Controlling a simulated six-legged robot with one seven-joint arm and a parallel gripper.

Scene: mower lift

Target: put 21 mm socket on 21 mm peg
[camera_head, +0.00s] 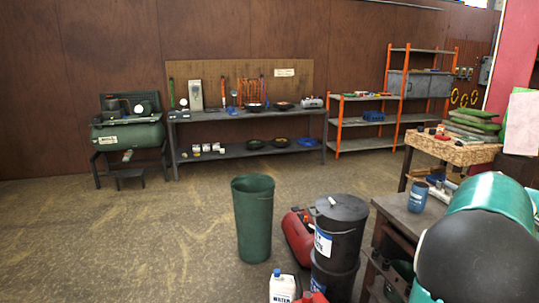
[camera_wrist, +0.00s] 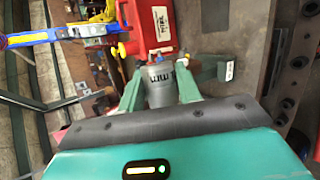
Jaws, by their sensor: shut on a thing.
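In the wrist view my gripper (camera_wrist: 161,93) has its two green fingers shut on a grey cylindrical socket (camera_wrist: 160,85). Dark lettering ending in "mm" shows on the socket's side; the number is not clearly readable. The socket sits between the fingers, with its far end pointing away from the wrist. I cannot make out the 21 mm peg in either view. In the head view my gripper and the socket do not show.
In the wrist view a red case (camera_wrist: 146,27) lies just beyond the socket, and a blue and yellow tool (camera_wrist: 62,36) lies left. A grey metal plate with bolts (camera_wrist: 270,60) is on the right. In the head view a green bin (camera_head: 253,220) and black drums (camera_head: 338,235) stand left of a workbench (camera_head: 405,214).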

